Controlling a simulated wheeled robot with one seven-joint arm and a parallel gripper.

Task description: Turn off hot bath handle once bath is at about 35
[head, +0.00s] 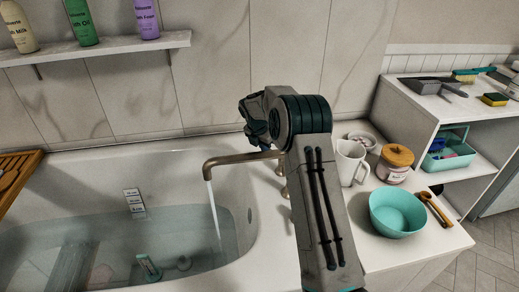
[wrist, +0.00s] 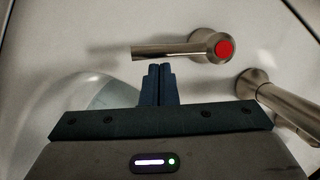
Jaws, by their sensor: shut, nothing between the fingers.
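In the wrist view, the hot handle is a metal lever (wrist: 165,50) with a red cap (wrist: 225,49); the lever points left. My gripper (wrist: 158,72) is shut and empty, its fingertips just short of the lever in the picture; I cannot tell whether they touch it. In the head view, my gripper (head: 258,118) is above the spout and its fingers are hardly visible. The brass spout (head: 235,158) pours a stream of water into the bath (head: 258,200). A green-and-white object (head: 149,267), perhaps a thermometer, sits in the water; no reading is legible.
A white level marker (head: 134,202) is on the bath's inner wall. The wrist view shows another metal fitting (wrist: 285,105) at right. A bottle shelf (head: 100,48) hangs at upper left.

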